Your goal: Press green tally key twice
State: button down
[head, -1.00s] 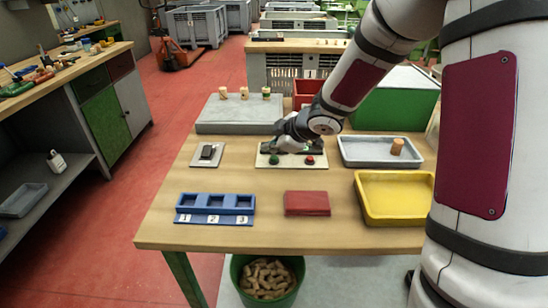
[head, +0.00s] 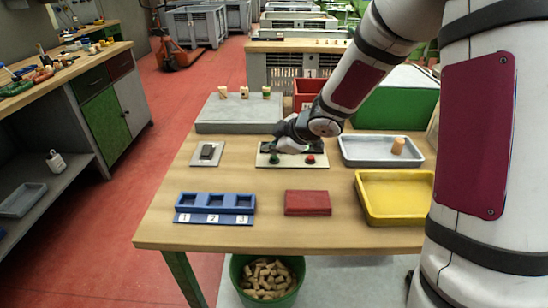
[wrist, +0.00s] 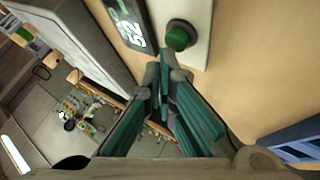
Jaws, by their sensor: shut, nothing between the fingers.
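The green tally key (head: 274,159) is a round button on a pale panel (head: 291,161), left of a red button (head: 310,159). In the wrist view the green key (wrist: 178,37) shows at the top, beside a dark display (wrist: 131,22) with light digits that seem to read 52. My gripper (wrist: 165,58) has its teal fingers shut and empty, with the tips just below the key in the picture. I cannot tell whether they touch it. In the head view my gripper (head: 271,148) is over the panel's left part and hides some of the display.
A grey slab (head: 240,127) with corks stands behind the panel. A grey tray (head: 370,160) with a cork and a yellow tray (head: 395,218) lie to the right. A blue numbered holder (head: 215,219) and a red block (head: 307,210) lie in front.

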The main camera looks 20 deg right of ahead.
aim_at(272, 158)
jog(key=shift+f+b, duration=0.35)
jog(key=shift+f, duration=0.15)
dwell(0.8)
jog(key=shift+r, duration=0.1)
jog(key=shift+r+p, duration=0.8)
jog(key=shift+p, duration=0.35)
jog(key=shift+r, duration=0.1)
notch_tip(272, 158, up, 5)
jog(key=p, duration=0.6)
jog(key=shift+s, duration=0.1)
jog(key=shift+p, duration=0.3)
dwell(1.3)
